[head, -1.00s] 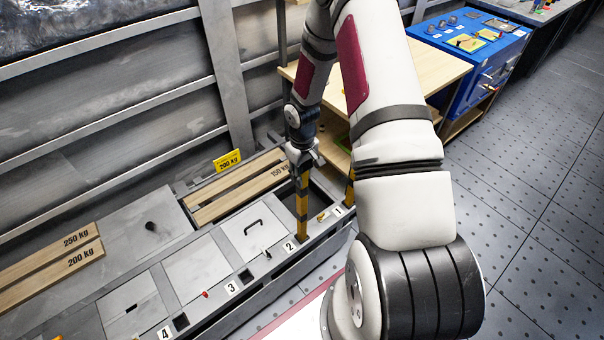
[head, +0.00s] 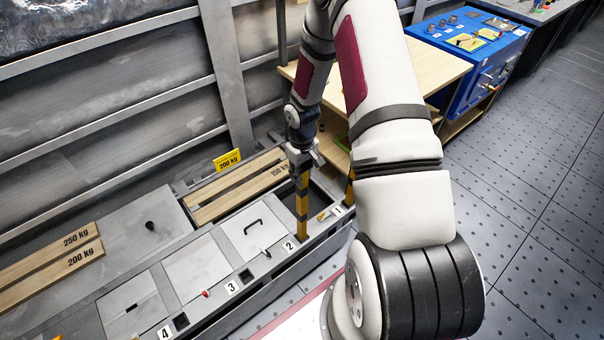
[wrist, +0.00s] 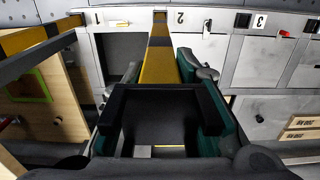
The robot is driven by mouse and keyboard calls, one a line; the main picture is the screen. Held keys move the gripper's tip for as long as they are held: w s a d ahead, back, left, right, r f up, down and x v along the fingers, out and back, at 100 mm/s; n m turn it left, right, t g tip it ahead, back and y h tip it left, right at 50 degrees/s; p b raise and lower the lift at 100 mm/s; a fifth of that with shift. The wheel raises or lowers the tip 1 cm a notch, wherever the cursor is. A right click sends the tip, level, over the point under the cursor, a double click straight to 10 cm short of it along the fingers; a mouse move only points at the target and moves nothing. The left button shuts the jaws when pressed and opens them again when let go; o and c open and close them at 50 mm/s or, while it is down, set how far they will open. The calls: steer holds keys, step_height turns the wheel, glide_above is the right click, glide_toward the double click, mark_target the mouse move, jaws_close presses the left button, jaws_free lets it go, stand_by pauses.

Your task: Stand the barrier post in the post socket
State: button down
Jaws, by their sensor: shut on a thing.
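The barrier post (head: 302,203), striped yellow and black, stands nearly upright under my gripper (head: 303,160) in the head view. My gripper is shut on its upper part. The post also shows in the wrist view (wrist: 158,66), running away between the fingers. Its lower end is at the front rim of the grey bench, just right of the label 2 (head: 290,246). The socket there is covered by the post, and I cannot tell how deep the end sits. Open square sockets show beside label 3 (head: 246,275) and label 4 (head: 181,321).
Another striped post (head: 349,190) stands near label 1 (head: 337,211), close on the right. Wooden planks (head: 240,185) lie behind, with a yellow 200 kg sign (head: 228,160). A wooden table (head: 440,68) and a blue cabinet (head: 470,50) stand at the back right.

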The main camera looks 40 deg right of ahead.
steer(key=shift+f, duration=0.45)
stand_by(1.1)
steer(key=c, duration=1.2)
jaws_free()
step_height(320, 180, up, 12)
steer(key=shift+r, duration=0.1)
